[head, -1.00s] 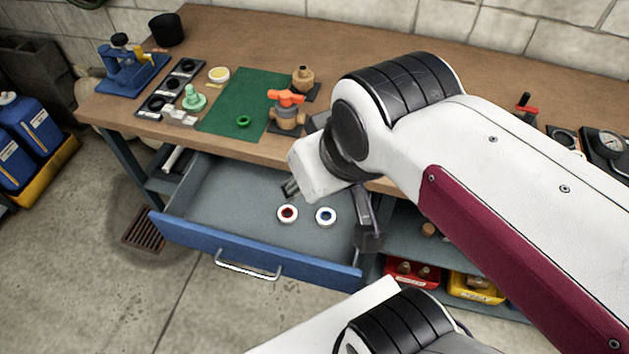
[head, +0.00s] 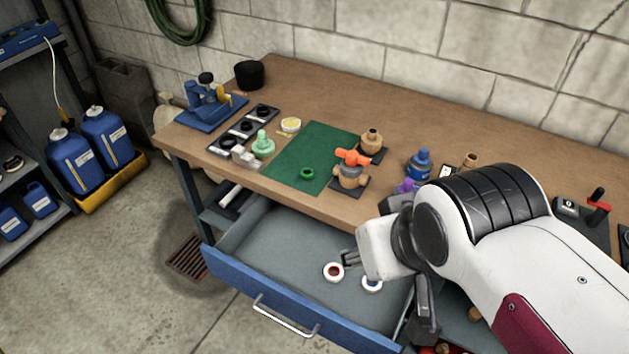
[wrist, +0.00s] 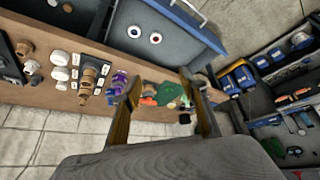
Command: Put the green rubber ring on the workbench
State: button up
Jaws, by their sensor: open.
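The green rubber ring (head: 307,173) lies flat on the green mat (head: 318,140) on top of the wooden workbench (head: 330,85), near its front edge. I cannot make out the ring in the wrist view, where the mat (wrist: 172,91) is small and partly behind a finger. My gripper (head: 386,288) is open and empty, over the right part of the open drawer in the head view. Its two spread fingers (wrist: 160,82) show in the wrist view with nothing between them.
The open blue drawer (head: 285,322) juts out below the bench and holds a red-centred ring (head: 333,272) and a blue-centred ring (head: 372,284). An orange-handled valve (head: 352,170) stands at the mat's right edge. A pale green fitting (head: 263,145) stands left of the mat.

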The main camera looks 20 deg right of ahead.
jog(key=w+d+f+t+h, duration=0.1)
jog(key=w+d, duration=0.2)
jog(key=w, duration=0.7)
jog(key=w+d+f+t+h, duration=0.1)
jog(key=w+d+f, duration=0.15)
jog(key=w, duration=0.85)
jog(key=w+f+y, duration=0.1)
jog(key=w+f, duration=0.3)
jog(key=w+a+f+n+y, duration=0.1)
jog(key=w+f, duration=0.3)
jog(key=w, duration=0.1)
jog(key=w+a+f+n+t+y, duration=0.1)
jog(key=w+f, duration=0.3)
jog(key=shift+w+a+f, duration=0.1)
jog(key=shift+w+a, duration=0.15)
jog(key=shift+w, duration=0.15)
jog(key=shift+w+a+f+y, duration=0.15)
jog(key=shift+f+y, duration=0.15)
jog(key=shift+x, duration=1.3)
